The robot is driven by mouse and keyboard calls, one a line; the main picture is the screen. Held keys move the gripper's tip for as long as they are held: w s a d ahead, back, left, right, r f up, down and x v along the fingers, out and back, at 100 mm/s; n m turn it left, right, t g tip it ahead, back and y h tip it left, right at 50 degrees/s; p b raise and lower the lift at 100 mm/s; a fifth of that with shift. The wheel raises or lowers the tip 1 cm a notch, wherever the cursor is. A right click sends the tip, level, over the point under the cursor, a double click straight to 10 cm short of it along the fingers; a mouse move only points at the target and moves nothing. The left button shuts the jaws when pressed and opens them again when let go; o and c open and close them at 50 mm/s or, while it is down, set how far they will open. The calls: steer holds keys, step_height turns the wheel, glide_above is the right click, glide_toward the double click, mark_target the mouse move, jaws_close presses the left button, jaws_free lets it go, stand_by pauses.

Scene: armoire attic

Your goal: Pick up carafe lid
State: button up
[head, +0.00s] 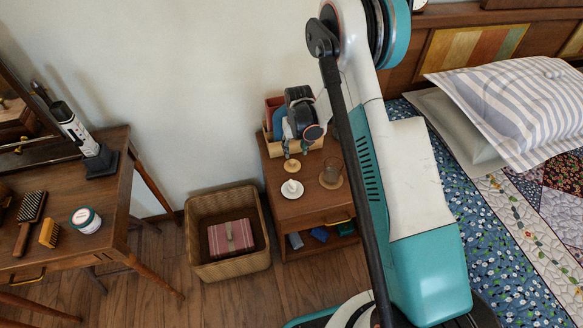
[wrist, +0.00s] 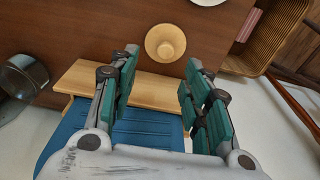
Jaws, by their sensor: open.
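The carafe lid looks to be the small round tan wooden piece (head: 292,166) on the nightstand top (head: 318,203). In the wrist view it (wrist: 165,42) lies just beyond my fingertips, roughly midway between them. My gripper (head: 296,151) is open and empty, above the back of the nightstand; the wrist view shows its two fingers (wrist: 161,60) spread apart. I cannot tell its exact height above the lid. The glass carafe (head: 331,174) stands to the right on a round coaster, and shows at the left edge of the wrist view (wrist: 20,77).
A white saucer (head: 292,190) with a small item on it sits in front of the lid. A wicker basket (head: 228,268) stands left of the nightstand; the bed (head: 465,222) is right.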

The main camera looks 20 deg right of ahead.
mark_target(293, 161)
steer(key=f, duration=0.2)
steer(key=shift+w+f+b, duration=0.2)
steer(key=shift+f+b, duration=0.1)
steer(key=shift+w+a+f+b, duration=0.1)
steer(key=shift+a+f+b, duration=0.1)
steer(key=shift+f+b, duration=0.85)
steer(key=shift+w+a+f+b, duration=0.15)
steer(key=shift+f+b, duration=0.25)
steer(key=shift+f, duration=1.2)
steer(key=shift+s, duration=0.15)
steer(key=shift+r, duration=0.1)
steer(key=shift+c, duration=0.3)
steer(key=c, duration=0.9)
